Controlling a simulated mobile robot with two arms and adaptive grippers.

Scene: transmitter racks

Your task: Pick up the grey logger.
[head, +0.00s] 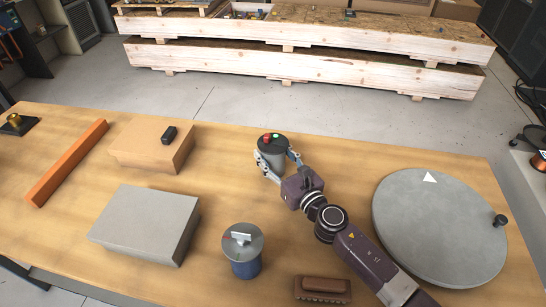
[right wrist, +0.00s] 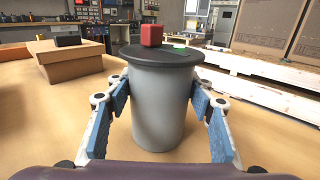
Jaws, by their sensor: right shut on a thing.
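The grey logger (head: 272,160) is a grey cylinder with a dark round lid, near the far edge of the table at the middle of the head view. A red block and a small green piece sit on its lid. It stands upright in the right wrist view (right wrist: 162,105). My right gripper (head: 272,163) is shut around its body, one finger on each side below the lid; the fingers also show in the right wrist view (right wrist: 163,112). I see no clear gap under the logger. My left gripper is not in view.
The wooden table (head: 60,210) also carries a blue canister with a grey lid (head: 245,265), a grey block (head: 147,222), a cardboard-coloured box (head: 140,150) with a black item (head: 169,135), an orange bar (head: 68,163), a brown brush (head: 322,290) and a large grey disc (head: 435,235).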

